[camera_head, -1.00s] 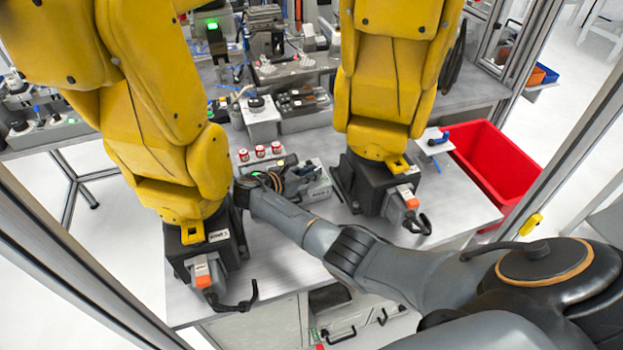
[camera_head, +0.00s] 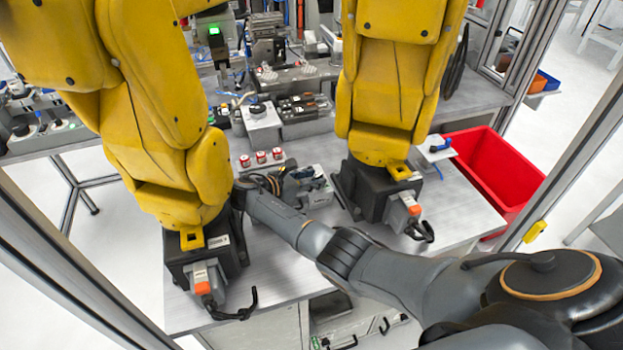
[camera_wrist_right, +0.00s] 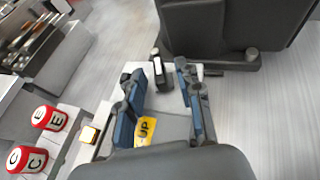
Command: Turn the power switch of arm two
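A pale control box (camera_head: 318,192) stands on the table between the two yellow arms. It also shows in the right wrist view (camera_wrist_right: 172,128), with a yellow label marked "UP". A small dark upright switch (camera_wrist_right: 157,66) with a light front stands at its far end. My right gripper (camera_head: 284,180) is beside the box. In the right wrist view its two blue-black fingers (camera_wrist_right: 161,76) are apart, with the switch between their tips and no clear contact. Which yellow arm is arm two cannot be read. My left gripper is not in view.
The left yellow arm (camera_head: 175,120) and right yellow arm (camera_head: 385,80) stand on dark bases close on both sides. A red bin (camera_head: 495,175) is at the right.

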